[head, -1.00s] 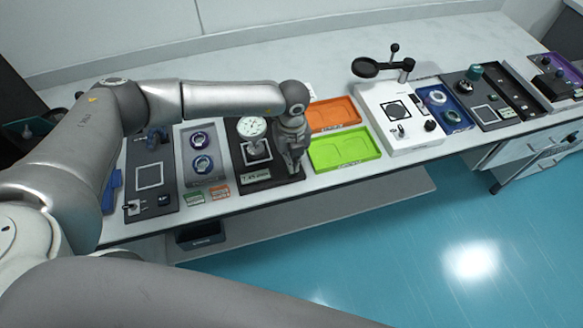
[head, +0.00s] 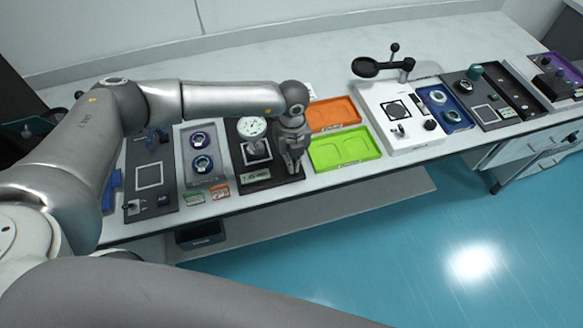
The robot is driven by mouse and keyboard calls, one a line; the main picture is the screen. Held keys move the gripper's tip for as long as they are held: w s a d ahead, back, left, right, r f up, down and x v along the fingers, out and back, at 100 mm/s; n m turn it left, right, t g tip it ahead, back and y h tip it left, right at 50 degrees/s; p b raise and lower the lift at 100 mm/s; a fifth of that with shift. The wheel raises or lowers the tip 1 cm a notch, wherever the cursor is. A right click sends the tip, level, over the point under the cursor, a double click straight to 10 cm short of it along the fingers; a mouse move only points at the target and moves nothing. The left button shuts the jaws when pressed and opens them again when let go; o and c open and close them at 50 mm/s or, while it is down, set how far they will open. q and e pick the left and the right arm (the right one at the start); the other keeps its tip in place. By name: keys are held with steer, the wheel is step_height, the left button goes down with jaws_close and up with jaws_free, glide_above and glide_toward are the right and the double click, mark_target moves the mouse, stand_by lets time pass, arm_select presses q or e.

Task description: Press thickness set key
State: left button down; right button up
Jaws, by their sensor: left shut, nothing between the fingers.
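The thickness gauge station is a black base (head: 247,186) with a round white dial (head: 252,127) on a stand and a small display (head: 256,176) at its front edge. My left gripper (head: 293,171) points down over the right front part of this base, to the right of the display. It is shut and empty. The gripper hides the key area beneath it, so I cannot tell whether the fingertips touch a key. My right gripper is not in the view.
An orange tray (head: 333,115) and a green tray (head: 343,149) lie right of the gripper. A grey tray with two ringed parts (head: 203,178) is to the left. Green (head: 194,198) and orange (head: 220,191) labels lie near the front edge. A white instrument (head: 398,141) stands further right.

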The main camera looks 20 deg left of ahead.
arm_select(q)
steer(key=shift+f+b, duration=0.75)
steer(key=shift+f, duration=0.25)
stand_by(0.3)
stand_by(0.4)
step_height(320, 180, up, 8)
steer(key=p, duration=0.5)
stand_by(0.3)
stand_by(0.4)
